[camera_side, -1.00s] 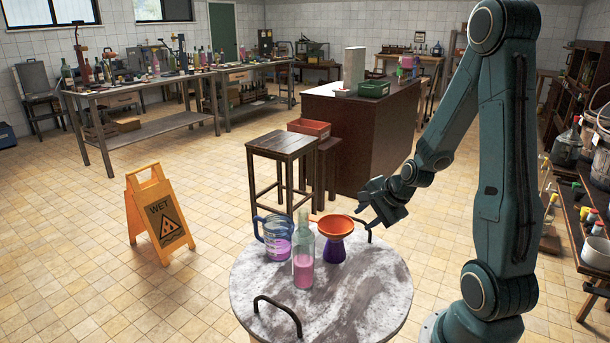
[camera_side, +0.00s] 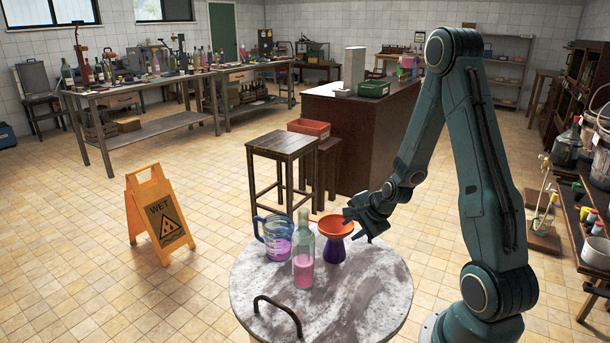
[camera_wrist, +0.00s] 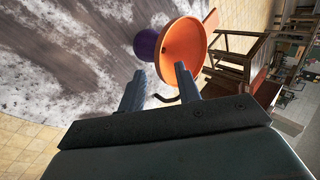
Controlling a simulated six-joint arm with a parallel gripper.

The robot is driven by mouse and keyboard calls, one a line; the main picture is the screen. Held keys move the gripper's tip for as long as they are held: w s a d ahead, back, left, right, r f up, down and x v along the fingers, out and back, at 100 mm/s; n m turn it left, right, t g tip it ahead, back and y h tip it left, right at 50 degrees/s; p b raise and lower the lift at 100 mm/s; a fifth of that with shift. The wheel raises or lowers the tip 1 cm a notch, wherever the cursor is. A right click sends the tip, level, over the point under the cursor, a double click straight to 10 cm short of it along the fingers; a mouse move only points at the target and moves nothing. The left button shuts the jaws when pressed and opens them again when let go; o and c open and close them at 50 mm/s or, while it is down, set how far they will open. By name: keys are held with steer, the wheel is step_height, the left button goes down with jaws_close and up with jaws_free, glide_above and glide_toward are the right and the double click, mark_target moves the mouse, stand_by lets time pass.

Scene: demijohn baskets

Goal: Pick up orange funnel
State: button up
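The orange funnel (camera_side: 336,226) sits upright on top of a purple vessel (camera_side: 334,251) on the round table. In the wrist view the funnel's wide bowl (camera_wrist: 190,52) shows at upper centre, with a flat orange tab at its rim and the purple vessel (camera_wrist: 146,44) behind it. My gripper (camera_side: 362,222) is just right of the funnel in the side view. In the wrist view my gripper (camera_wrist: 157,82) is open, its fingers spread with nothing between them. The funnel is just beyond the fingertips, and contact cannot be told.
The round marble-patterned table (camera_side: 365,305) has a dark handle (camera_side: 278,312) at its front. A glass bottle with pink liquid (camera_side: 303,262) and a blue-handled jug (camera_side: 276,240) stand left of the funnel. A wooden stool (camera_side: 283,148) stands behind.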

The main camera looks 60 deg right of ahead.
mark_target(347, 234)
steer(key=shift+x, duration=2.6)
steer(key=shift+d, duration=0.1)
jaws_close()
steer(key=shift+s, duration=0.1)
